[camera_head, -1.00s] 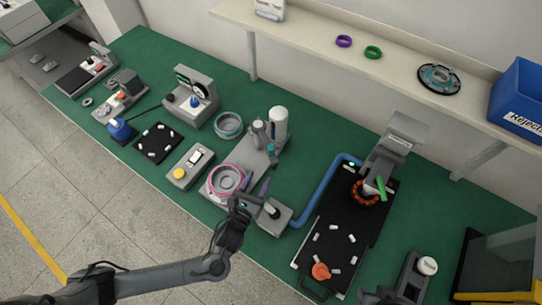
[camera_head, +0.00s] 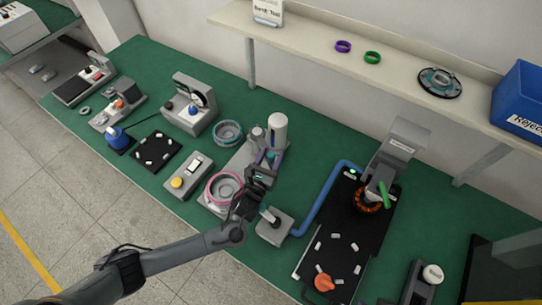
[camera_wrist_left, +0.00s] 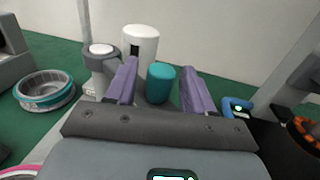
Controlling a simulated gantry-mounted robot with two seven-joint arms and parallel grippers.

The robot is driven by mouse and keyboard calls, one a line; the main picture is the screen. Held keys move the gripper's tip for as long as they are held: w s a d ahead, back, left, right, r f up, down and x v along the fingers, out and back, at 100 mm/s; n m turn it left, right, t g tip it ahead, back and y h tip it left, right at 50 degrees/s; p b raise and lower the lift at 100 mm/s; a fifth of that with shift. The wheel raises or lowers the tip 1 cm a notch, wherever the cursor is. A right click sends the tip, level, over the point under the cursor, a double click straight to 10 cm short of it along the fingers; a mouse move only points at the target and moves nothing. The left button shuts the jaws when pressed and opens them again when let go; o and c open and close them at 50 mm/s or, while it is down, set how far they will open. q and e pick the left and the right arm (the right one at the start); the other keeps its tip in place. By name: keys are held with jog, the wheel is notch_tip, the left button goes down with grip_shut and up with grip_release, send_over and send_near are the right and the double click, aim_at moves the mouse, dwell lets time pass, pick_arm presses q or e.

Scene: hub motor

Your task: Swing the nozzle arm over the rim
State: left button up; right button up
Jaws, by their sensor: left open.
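The dispensing station has a white cylinder (camera_head: 277,132) and a grey post (camera_head: 257,137) at its back. A pink-edged round rim (camera_head: 222,188) sits in a grey fixture at its front left. A teal knob, apparently on the nozzle arm, shows in the left wrist view (camera_wrist_left: 160,83) between my two purple fingers, with gaps at both sides. My left gripper (camera_head: 265,163) is open, above the station to the right of the rim; it also shows in the left wrist view (camera_wrist_left: 160,72). The nozzle arm itself is mostly hidden by the gripper. My right gripper does not show.
A grey box with a lever (camera_head: 274,226) and a blue tube (camera_head: 318,198) stand right of the station. A teal-banded ring (camera_head: 228,132) lies behind left. A button box (camera_head: 189,175) is at left, and a black tray (camera_head: 335,240) with small pale pieces at right.

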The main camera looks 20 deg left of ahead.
pick_arm(q)
jog(key=shift+w, duration=0.2)
grip_shut()
dwell(0.3)
